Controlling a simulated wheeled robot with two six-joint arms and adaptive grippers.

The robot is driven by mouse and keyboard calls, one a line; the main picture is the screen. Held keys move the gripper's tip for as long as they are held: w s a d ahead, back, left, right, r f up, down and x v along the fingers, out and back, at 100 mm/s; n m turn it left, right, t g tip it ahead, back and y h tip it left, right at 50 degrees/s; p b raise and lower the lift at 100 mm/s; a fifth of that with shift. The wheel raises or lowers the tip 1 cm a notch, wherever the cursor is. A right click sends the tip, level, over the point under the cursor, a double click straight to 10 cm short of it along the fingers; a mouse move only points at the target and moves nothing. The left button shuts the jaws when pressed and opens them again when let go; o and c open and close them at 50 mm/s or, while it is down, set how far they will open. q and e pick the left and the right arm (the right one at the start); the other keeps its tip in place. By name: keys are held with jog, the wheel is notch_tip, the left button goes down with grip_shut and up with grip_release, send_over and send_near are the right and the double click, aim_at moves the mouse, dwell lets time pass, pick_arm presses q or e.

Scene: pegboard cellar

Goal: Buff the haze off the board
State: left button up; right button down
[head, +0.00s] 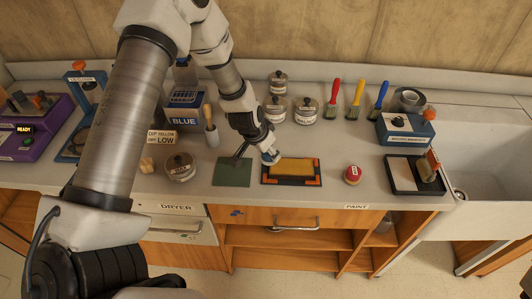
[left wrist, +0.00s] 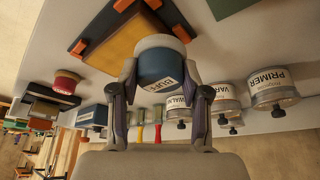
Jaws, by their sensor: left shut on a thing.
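The board (head: 292,167) is a yellow-amber panel in a dark holder with orange corners on the counter. It also shows at the top of the left wrist view (left wrist: 125,42). My left gripper (head: 266,151) is shut on a blue, white-faced buffing pad (left wrist: 160,67), whose label reads "BUFF". The pad (head: 271,158) is at the board's upper left corner in the head view and overlaps its edge in the left wrist view. I cannot tell whether the pad touches the board. No haze can be made out. My right gripper is not in view.
A green mat (head: 232,174) lies left of the board and a red-topped round object (head: 352,175) right of it. Labelled jars (head: 306,112) and red, yellow and blue brushes (head: 356,98) stand behind. A black tray (head: 408,177) and a sink (head: 492,155) are further right.

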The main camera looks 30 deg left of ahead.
pick_arm(q)
jog(key=shift+w+d+r+p, duration=0.15)
jog(key=shift+r+p, duration=0.4)
jog(key=shift+r, duration=0.55)
notch_tip(320, 180, up, 2)
jog(key=shift+r+p, duration=0.1)
jog(key=shift+p, duration=0.8)
jog(key=shift+r, duration=0.45)
